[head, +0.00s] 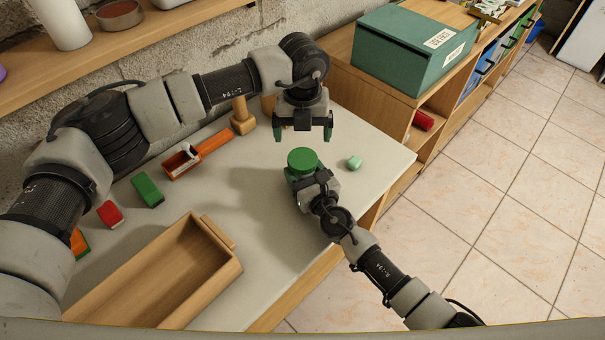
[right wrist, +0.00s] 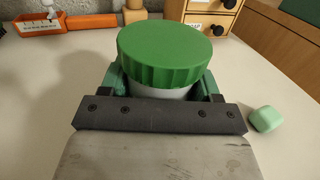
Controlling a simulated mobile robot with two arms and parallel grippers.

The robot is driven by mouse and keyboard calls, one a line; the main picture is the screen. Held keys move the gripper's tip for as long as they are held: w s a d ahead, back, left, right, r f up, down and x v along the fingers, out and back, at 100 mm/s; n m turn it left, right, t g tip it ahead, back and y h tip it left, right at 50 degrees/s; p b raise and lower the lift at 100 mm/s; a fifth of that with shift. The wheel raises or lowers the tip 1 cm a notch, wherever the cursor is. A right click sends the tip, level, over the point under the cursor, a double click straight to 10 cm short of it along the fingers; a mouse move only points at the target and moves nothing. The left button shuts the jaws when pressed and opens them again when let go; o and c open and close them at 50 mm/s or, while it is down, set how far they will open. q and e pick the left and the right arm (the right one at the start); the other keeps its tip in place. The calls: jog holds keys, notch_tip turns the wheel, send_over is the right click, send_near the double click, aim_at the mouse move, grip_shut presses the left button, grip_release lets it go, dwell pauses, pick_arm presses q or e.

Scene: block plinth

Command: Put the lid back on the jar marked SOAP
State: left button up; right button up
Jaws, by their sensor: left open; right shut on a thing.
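A pale jar (right wrist: 172,93) with a ribbed green lid (right wrist: 165,50) on its top stands between the fingers of my right gripper (right wrist: 160,90). The lid looks about level; I cannot tell whether it is fully seated. No SOAP marking shows on the visible part of the jar. In the head view the green lid (head: 302,160) hides most of the jar, and my right gripper (head: 304,174) is shut on the jar below it. My left gripper (head: 303,134) is open and empty, above and just behind the lid, fingers pointing down.
A mint block (head: 354,162) lies right of the jar. An orange bin (head: 180,163), a green block (head: 147,190) and a red block (head: 110,214) lie to the left. A wooden tray (head: 232,272) is at the front. A green box (head: 400,55) stands at back right.

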aim_at(303, 158)
jog(key=c, duration=0.5)
pick_arm(q)
jog(key=shift+n, duration=0.4)
jog(key=n, duration=0.8)
jog(key=shift+f, duration=4)
